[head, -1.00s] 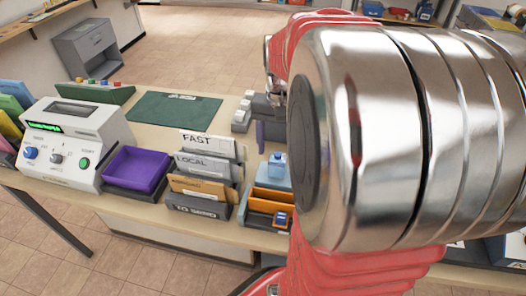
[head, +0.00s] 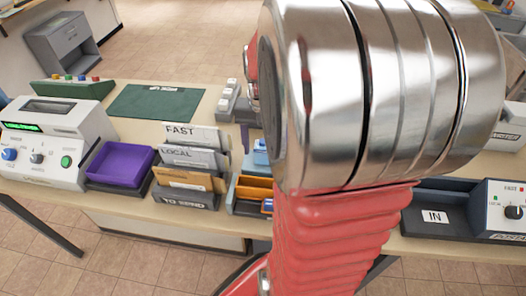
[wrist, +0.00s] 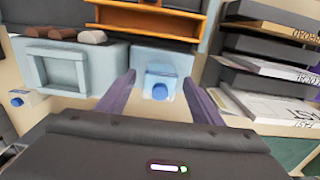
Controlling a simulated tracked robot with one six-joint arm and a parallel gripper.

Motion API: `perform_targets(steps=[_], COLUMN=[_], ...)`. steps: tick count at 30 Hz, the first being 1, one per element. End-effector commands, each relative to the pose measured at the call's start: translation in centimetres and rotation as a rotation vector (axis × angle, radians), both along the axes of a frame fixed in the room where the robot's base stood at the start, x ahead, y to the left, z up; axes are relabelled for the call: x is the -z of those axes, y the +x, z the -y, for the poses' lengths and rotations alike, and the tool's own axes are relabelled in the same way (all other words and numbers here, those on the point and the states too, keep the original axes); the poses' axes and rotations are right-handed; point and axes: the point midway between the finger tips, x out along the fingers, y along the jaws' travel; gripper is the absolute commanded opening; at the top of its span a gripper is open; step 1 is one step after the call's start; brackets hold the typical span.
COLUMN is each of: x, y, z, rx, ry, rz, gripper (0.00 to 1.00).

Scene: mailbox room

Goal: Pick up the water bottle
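The water bottle is small, pale blue and see-through with a blue cap. In the wrist view the bottle (wrist: 158,84) shows between the two purple fingertips, in front of a light blue surface. My gripper (wrist: 158,88) is open, with a finger on either side of the bottle; I see no contact, and cannot tell whether the bottle is deep between the fingers.
A sorter (head: 192,195) with labelled slots stands left of the bottle, beside a purple tray (head: 121,163). An orange organizer (wrist: 150,20) is close by. A light blue box (wrist: 64,68) lies left in the wrist view. The green mat (head: 155,102) is bare.

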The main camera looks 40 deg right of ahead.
Motion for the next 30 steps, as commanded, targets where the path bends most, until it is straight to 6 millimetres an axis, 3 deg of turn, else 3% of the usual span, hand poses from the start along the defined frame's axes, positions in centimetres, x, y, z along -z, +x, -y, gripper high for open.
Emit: perform_targets(steps=[19, 30], x=[-0.01, -0.64], y=[0.01, 0.04], z=[0.01, 0.02], rx=[0.0, 0.0], ry=[0.0, -0.001], rz=[0.0, 0.001], gripper=[0.15, 0.14])
